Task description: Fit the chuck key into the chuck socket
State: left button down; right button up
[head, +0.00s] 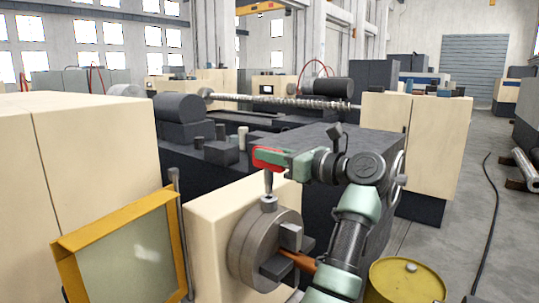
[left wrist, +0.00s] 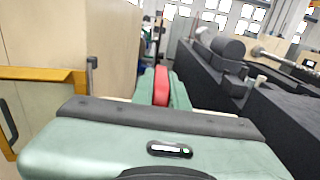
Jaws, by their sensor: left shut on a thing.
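The chuck key has a red handle (head: 266,153) and a grey shaft (head: 268,184) that points down, nearly upright. My left gripper (head: 268,158) is shut on the red handle, which also shows between the green fingers in the left wrist view (left wrist: 161,86). The grey round chuck (head: 246,250) is on the front of a cream housing. The chuck socket (head: 268,203) is a short grey collar on top of the chuck, directly below the shaft. The shaft's lower end meets the collar in the picture; I cannot tell how deep it sits. My right gripper is out of view.
An orange-brown bar (head: 298,261) sticks out of the chuck jaws beside my arm. A yellow-framed guard (head: 125,250) stands at the left and a yellow barrel (head: 405,283) at the lower right. Dark machine beds lie behind. Open floor is at the right.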

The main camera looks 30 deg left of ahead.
aim_at(273, 169)
pick_arm(q)
jog(key=shift+b, duration=0.4)
dwell(0.8)
jog(key=shift+f, duration=0.1)
jog(key=shift+f+b, duration=0.35)
jog(key=shift+b, duration=0.1)
jog(key=shift+f+b, duration=1.05)
jog(key=shift+f, duration=0.1)
jog(key=c, duration=1.3)
grip_release()
jog(key=shift+f, duration=0.1)
